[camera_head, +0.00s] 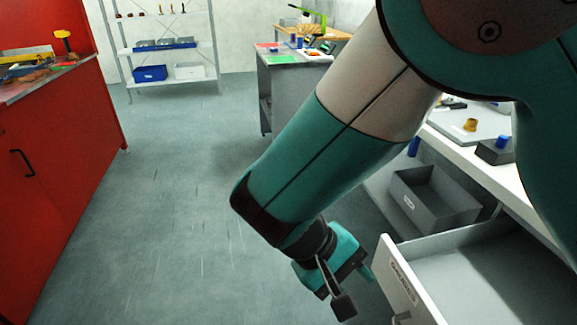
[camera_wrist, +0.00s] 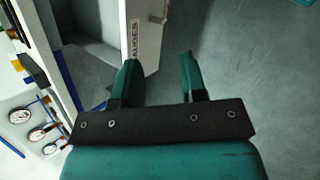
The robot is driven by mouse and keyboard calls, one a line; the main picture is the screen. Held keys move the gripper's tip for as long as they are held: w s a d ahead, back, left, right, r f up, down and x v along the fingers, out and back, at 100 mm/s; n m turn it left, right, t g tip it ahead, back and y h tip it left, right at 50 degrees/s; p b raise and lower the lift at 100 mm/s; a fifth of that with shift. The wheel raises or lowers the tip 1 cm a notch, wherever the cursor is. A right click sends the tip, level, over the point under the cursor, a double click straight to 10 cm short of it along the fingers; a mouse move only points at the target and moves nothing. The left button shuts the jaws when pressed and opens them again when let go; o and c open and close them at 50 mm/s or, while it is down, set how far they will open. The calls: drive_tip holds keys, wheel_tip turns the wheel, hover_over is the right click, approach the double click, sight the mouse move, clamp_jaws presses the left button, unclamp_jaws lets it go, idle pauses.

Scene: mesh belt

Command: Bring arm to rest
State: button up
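My teal arm crosses the head view from the upper right down to the lower middle. My gripper (camera_head: 362,272) hangs low over the floor, just left of the open drawer (camera_head: 398,285). The wrist view shows the gripper's two teal fingers (camera_wrist: 160,72) standing apart with only floor between them. The drawer front, with a label reading like GAUGES (camera_wrist: 135,40), is beside the left finger in that view. Whether the finger touches it is unclear. In the head view the drawer's inside looks empty where it shows.
A white worktop (camera_head: 478,165) is at right, with a grey bin (camera_head: 432,205) below it. Several gauges (camera_wrist: 38,135) show at left in the wrist view. A red cabinet (camera_head: 60,170) stands at left, a grey cart (camera_head: 283,95) and shelves (camera_head: 165,47) behind. The middle floor is clear.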

drive_tip(key=s+d+r+y+p, duration=0.1)
drive_tip(key=s+r+y, duration=0.1)
drive_tip(key=r+y, duration=0.2)
drive_tip(key=s+d+r+n+t+y+p, duration=0.1)
drive_tip(key=s+d+r+y, duration=0.1)
drive_tip(key=r, duration=0.7)
drive_tip(key=s+d+r+n+y+p, duration=0.1)
drive_tip(key=s+d+r+y, duration=0.1)
drive_tip(key=r+y, duration=0.4)
drive_tip(key=shift+s+r, duration=0.45)
drive_tip(key=shift+s, duration=0.35)
